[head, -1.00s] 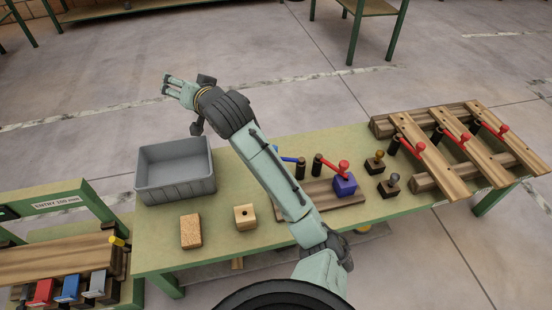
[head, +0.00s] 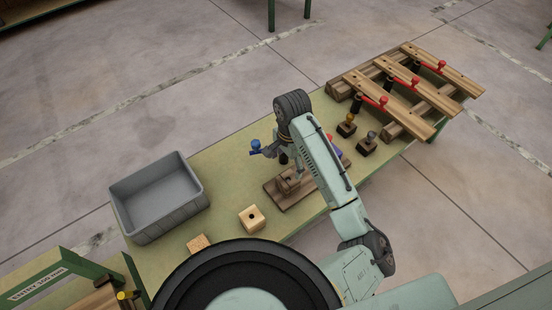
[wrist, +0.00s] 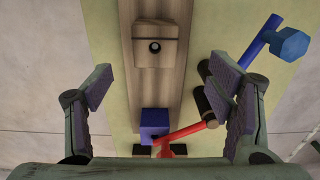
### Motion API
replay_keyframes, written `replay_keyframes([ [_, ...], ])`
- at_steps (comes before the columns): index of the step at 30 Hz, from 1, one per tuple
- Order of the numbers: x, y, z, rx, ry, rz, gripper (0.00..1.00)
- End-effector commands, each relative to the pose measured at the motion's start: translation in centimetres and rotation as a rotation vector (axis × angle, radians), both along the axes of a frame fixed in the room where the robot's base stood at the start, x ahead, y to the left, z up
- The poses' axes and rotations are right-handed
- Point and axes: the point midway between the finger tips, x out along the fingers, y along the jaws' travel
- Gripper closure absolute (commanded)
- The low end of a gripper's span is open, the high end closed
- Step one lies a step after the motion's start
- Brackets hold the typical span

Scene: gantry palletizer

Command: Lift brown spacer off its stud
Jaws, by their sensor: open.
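The brown spacer (wrist: 155,50) is a square block on the long wooden base (wrist: 150,100), with a dark round stud showing in its hole. In the head view the spacer (head: 287,182) sits near the left end of the base (head: 280,197). My gripper (wrist: 168,90) is open and empty, pointing down over the base. The spacer lies ahead of the fingers in the wrist view, not between them. A blue block (wrist: 155,124) sits on the base nearer my palm, with a red lever (wrist: 180,133) against it.
A blue-handled lever (wrist: 262,38) stands beside the base, close to my right-hand finger. A pale block with a hole (head: 253,218) and a cork-like block (head: 199,243) lie near the grey bin (head: 190,207). Clamped planks (head: 385,98) fill the table's far end.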

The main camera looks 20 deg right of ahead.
Motion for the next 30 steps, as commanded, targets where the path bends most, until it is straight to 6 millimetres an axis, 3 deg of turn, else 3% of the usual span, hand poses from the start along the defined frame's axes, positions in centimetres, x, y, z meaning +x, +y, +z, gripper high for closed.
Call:
replay_keyframes([
  [8,-0.7,-0.5,-2.3,-0.001,0.022,-0.022,0.25],
  [21,-0.6,-0.5,-9.5,-0.001,0.019,-0.018,0.25],
  [30,-0.5,-0.4,-11.0,0.000,0.016,-0.017,0.25],
])
